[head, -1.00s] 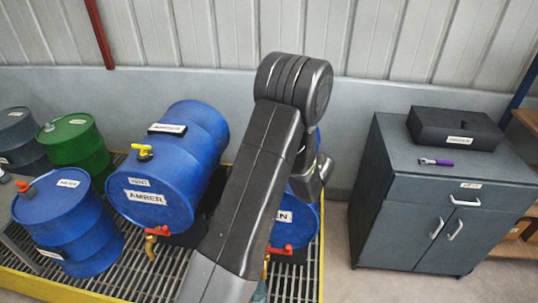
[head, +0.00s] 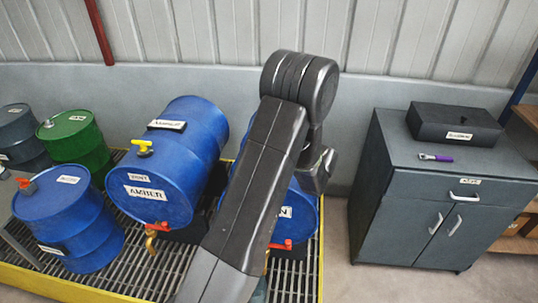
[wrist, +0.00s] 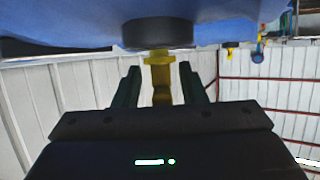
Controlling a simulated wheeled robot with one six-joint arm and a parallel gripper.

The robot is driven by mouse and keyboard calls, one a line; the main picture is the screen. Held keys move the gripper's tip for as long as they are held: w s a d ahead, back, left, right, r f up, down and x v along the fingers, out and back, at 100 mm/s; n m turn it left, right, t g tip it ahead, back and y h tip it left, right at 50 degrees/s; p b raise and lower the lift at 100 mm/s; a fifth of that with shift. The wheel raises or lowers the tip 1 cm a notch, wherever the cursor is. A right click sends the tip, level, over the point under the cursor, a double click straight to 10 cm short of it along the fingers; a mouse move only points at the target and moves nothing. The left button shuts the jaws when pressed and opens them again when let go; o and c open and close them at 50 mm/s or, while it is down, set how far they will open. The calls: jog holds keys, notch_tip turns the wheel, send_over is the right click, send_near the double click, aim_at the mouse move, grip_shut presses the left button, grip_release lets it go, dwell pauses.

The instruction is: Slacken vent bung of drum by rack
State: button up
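A blue drum (head: 305,215) lies on its side behind my arm, its label partly hidden and ending in "EN". It has a red tap (head: 281,246) low on its front. In the wrist view, a blue drum surface (wrist: 220,32) fills the top, with a dark round fitting (wrist: 160,34). A yellow bung (wrist: 160,72) projects from that fitting. My gripper (wrist: 158,85) is open, its two fingers on either side of the yellow piece with gaps visible. In the head view my arm hides the gripper and this bung.
A blue drum labelled AMBER (head: 180,165) lies to the left, with a yellow bung (head: 143,147). Upright blue (head: 75,215) and green (head: 85,140) drums stand farther left. A grey cabinet (head: 400,210) stands right, carrying a black box (head: 455,122) and purple-handled tool (head: 435,157).

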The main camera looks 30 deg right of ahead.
jog(key=b+v, duration=0.2)
jog(key=v, duration=1.1)
jog(key=shift+s+b, duration=0.3)
jog(key=shift+b, duration=0.1)
jog(key=shift+d+r, duration=0.1)
jog(key=shift+d, duration=0.05)
jog(key=p+x, duration=0.2)
jog(key=x, duration=1.2)
jog(key=shift+p, duration=0.4)
jog(key=shift+s, duration=0.15)
